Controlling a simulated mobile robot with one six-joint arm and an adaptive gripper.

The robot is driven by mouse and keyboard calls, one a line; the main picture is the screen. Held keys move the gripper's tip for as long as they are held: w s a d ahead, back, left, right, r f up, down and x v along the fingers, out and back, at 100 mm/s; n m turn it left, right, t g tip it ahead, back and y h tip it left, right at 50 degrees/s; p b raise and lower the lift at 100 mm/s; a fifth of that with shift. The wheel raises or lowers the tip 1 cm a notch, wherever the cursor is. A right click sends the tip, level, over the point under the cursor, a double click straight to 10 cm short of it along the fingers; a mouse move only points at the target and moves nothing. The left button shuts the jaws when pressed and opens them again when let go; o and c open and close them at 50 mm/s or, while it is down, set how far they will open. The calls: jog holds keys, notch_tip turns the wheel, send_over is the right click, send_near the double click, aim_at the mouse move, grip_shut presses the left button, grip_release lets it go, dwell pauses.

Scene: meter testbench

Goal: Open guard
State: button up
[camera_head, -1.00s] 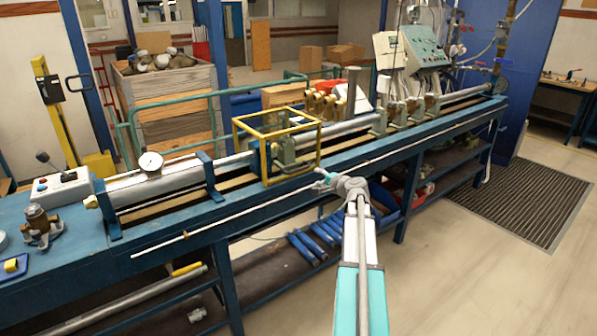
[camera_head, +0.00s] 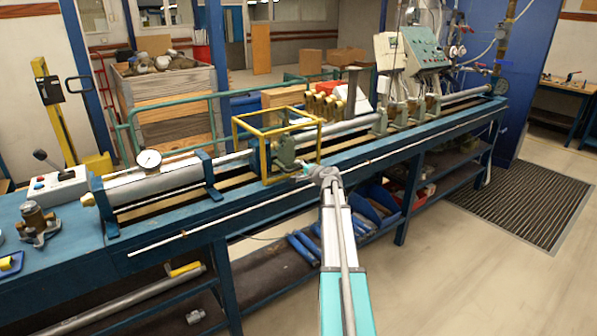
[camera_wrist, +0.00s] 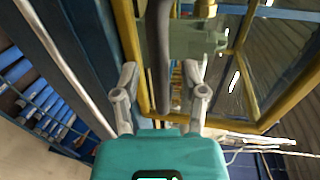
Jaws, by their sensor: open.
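The guard (camera_head: 262,150) is a yellow box frame with clear panes, standing closed over a grey-green fixture (camera_head: 284,152) on the blue testbench. In the wrist view the yellow frame (camera_wrist: 130,45) fills the upper middle, with a lower yellow bar (camera_wrist: 232,124) running across to the right. My gripper (camera_wrist: 163,85) is open and empty, its two fingers apart on either side of the frame's lower corner. In the head view my gripper (camera_head: 308,172) is at the guard's lower front right. I cannot tell whether a finger touches the frame.
The bench (camera_head: 360,158) runs long from left to back right, with a pale rod along its front. A dial gauge (camera_head: 149,159) and a control box (camera_head: 58,188) stand at the left. Blue pieces (camera_head: 304,246) lie on the lower shelf.

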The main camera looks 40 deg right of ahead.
jog(key=shift+w+f, duration=0.1)
jog(key=shift+w, duration=0.25)
grip_shut()
